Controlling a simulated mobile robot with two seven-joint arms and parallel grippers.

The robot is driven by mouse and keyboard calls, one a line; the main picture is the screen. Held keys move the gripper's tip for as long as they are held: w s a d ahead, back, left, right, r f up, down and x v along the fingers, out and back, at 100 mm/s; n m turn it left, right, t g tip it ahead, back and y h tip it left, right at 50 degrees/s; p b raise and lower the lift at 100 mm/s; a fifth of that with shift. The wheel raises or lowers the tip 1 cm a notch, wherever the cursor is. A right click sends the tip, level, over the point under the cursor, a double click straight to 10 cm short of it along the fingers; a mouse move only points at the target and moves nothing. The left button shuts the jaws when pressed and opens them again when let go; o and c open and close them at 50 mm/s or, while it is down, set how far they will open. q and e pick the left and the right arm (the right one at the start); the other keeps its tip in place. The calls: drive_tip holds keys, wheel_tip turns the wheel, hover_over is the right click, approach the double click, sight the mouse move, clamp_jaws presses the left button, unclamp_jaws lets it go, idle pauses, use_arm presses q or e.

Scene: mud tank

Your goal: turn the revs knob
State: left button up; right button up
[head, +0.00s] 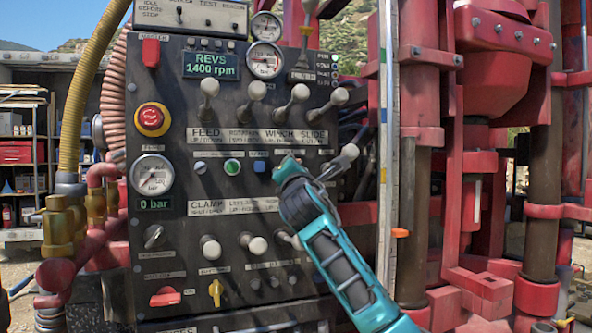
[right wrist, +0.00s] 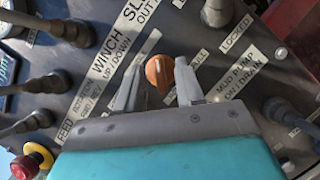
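An orange round knob (right wrist: 160,73) with a pale pointer line shows between my right fingertips in the right wrist view. Its label is mostly covered by my fingers, so I cannot read that it is the revs knob. My right gripper (right wrist: 157,86) is open, with one finger on each side of the knob; I see no clear contact. In the head view my right gripper (head: 284,166) is in front of the panel's right side and hides the knob. The REVS display (head: 211,65) reads 1400 rpm. My left gripper is not in view.
The black control panel (head: 215,290) carries several levers close around my right gripper, including a pale-knobbed one (head: 345,155) just right of it. A red emergency stop (head: 151,119) is at the panel's left. Red drill machinery (head: 480,165) stands to the right.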

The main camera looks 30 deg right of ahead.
drive_tip(key=shift+s, duration=0.1)
drive_tip(key=b+v, duration=0.2)
drive_tip(key=v, duration=1)
drive_tip(key=shift+s+a, duration=0.25)
drive_tip(key=shift+a, duration=0.05)
drive_tip(key=shift+f, duration=0.15)
